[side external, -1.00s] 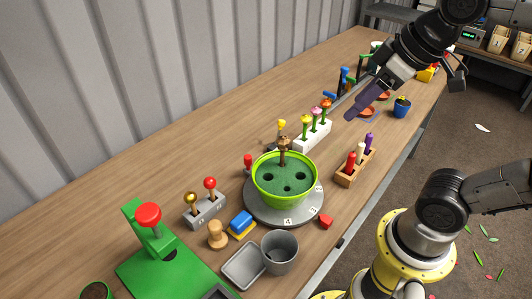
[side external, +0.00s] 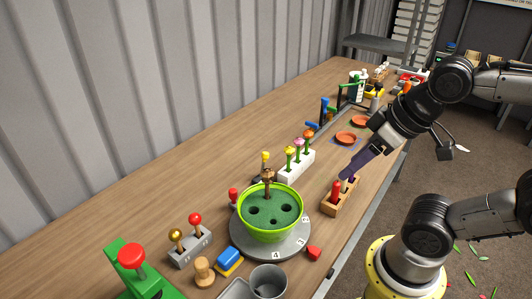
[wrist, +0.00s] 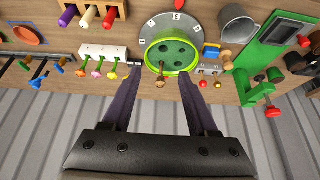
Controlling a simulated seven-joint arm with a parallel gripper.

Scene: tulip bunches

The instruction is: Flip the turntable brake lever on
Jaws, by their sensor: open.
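The turntable (side external: 240,240) is a grey numbered disc carrying a lime-green bowl (side external: 297,213) with dark holes and a brown-topped peg. A red-knobbed lever (side external: 233,194) stands at its back left edge and looks like the brake lever; its setting is too small to tell. My gripper (side external: 345,175) is open and empty, pointing down over the wooden peg block, right of the turntable and apart from the lever. In the wrist view, my spread fingers (wrist: 159,75) frame the brown peg and the turntable (wrist: 152,26) lies beyond them.
A grey box (side external: 190,252) with gold and red knobbed levers stands left of the turntable. A white rack (side external: 298,165) of flowers and the wooden block (side external: 337,208) of pegs stand beyond. A green press (side external: 140,275) and grey cup (side external: 268,281) are nearer.

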